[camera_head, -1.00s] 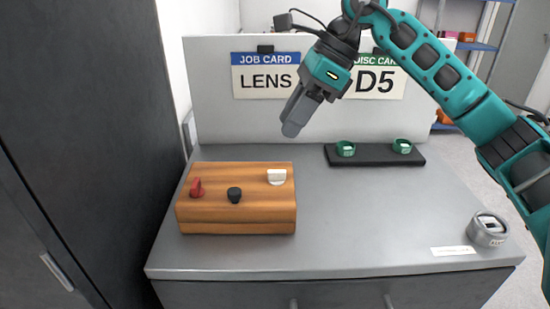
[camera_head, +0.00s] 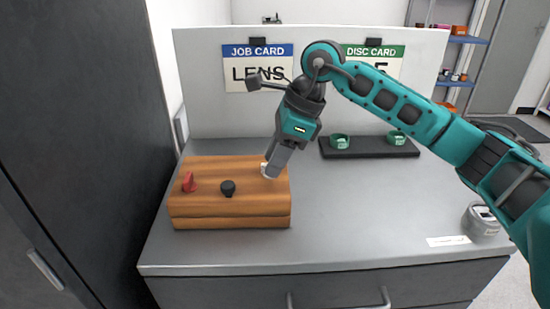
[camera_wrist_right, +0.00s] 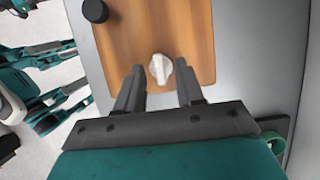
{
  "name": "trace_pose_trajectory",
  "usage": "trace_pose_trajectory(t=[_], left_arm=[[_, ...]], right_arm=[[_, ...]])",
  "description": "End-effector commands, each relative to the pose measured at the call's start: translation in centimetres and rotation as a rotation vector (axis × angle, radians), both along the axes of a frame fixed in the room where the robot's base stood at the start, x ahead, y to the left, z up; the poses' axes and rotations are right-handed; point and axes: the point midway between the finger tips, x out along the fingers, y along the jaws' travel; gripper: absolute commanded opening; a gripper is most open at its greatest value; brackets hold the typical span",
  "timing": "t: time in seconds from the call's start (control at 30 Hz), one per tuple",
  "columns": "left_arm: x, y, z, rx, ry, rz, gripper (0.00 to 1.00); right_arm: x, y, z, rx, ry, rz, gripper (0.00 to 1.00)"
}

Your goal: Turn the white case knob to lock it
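The wooden case (camera_head: 230,207) sits at the left of the grey bench. On its top are a red knob (camera_head: 188,182), a black knob (camera_head: 228,188) and the white knob (camera_head: 264,169). My right gripper (camera_head: 270,174) is over the white knob and partly hides it in the head view. In the right wrist view the white knob (camera_wrist_right: 160,69) shows just ahead of the fingertips, centred in the gap between them. The right gripper (camera_wrist_right: 162,84) is open, with a finger on each side and clear space to the knob. My left gripper is not in view.
A black rack (camera_head: 370,149) with two green rings stands behind on the bench. A grey round part (camera_head: 482,220) and a white label (camera_head: 448,241) lie at the right. A white panel with two cards rises behind. The bench middle is clear.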

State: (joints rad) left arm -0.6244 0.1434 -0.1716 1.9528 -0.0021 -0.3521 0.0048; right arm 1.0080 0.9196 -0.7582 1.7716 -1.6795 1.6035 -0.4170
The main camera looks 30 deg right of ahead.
Motion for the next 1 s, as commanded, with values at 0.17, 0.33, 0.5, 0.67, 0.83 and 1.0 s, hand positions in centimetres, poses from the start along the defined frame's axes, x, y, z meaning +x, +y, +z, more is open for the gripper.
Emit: trace_pose_trajectory(t=[0.17,0.33,0.5,0.67,0.83,1.0], left_arm=[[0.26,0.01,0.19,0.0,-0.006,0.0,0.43],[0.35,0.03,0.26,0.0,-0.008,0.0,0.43],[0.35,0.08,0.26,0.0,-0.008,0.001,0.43],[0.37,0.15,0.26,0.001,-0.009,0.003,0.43],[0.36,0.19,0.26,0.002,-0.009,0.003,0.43],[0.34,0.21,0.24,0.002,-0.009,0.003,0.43]], right_arm=[[0.09,0.16,-0.5,0.0,0.0,0.0,0.37],[0.08,0.16,-0.48,0.0,0.0,0.0,0.37],[0.08,0.16,-0.46,0.0,0.0,0.0,0.22],[0.08,0.16,-0.45,0.0,0.0,0.0,0.07],[0.08,0.15,-0.44,0.0,0.0,0.0,0.0],[0.07,0.15,-0.43,0.0,0.0,-0.001,0.0]])
